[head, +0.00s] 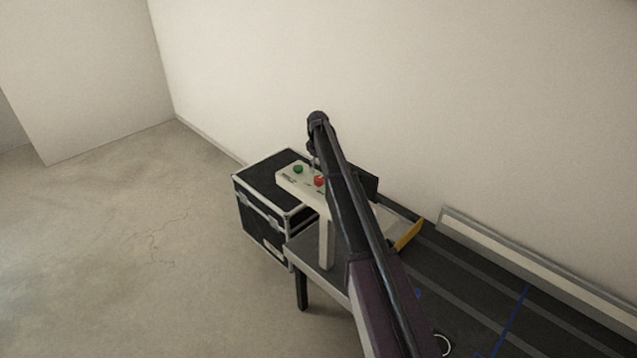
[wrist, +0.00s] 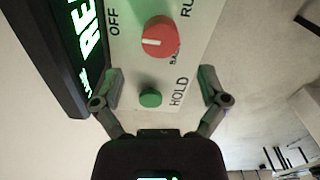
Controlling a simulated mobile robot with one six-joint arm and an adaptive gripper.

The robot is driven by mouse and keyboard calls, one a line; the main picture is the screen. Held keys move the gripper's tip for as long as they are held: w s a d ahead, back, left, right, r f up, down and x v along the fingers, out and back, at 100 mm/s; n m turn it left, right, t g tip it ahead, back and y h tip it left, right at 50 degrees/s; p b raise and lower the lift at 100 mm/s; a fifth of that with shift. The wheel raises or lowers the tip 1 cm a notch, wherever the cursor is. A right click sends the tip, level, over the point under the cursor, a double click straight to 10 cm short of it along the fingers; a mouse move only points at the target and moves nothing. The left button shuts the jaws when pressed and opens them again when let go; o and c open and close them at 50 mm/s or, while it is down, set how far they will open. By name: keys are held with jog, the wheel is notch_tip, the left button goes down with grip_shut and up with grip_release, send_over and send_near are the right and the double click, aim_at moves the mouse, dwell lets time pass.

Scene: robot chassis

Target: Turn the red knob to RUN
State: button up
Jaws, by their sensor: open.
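The red knob (wrist: 160,37) sits on a pale panel (wrist: 129,67) in the wrist view, with a white pointer line across its face. The labels OFF, RUN and HOLD are printed on the panel, with RUN partly cut off by the frame. In the head view the red knob (head: 319,181) shows beside my arm. My gripper (wrist: 161,85) is open, its fingers on either side of a green button (wrist: 150,98) near HOLD. The red knob is beyond the fingertips, not between them. In the head view my arm hides part of the panel (head: 290,182).
A dark display (wrist: 75,50) with green letters stands along the panel's left side in the wrist view. In the head view a black case (head: 262,215) stands by the panel, and a dark bench with a yellow-edged tray (head: 408,233) lies to the right. The floor at left is clear.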

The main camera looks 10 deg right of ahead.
aim_at(318, 178)
jog(key=shift+f+b, duration=2.3)
jog(key=shift+f, duration=0.3)
jog(key=c, duration=1.1)
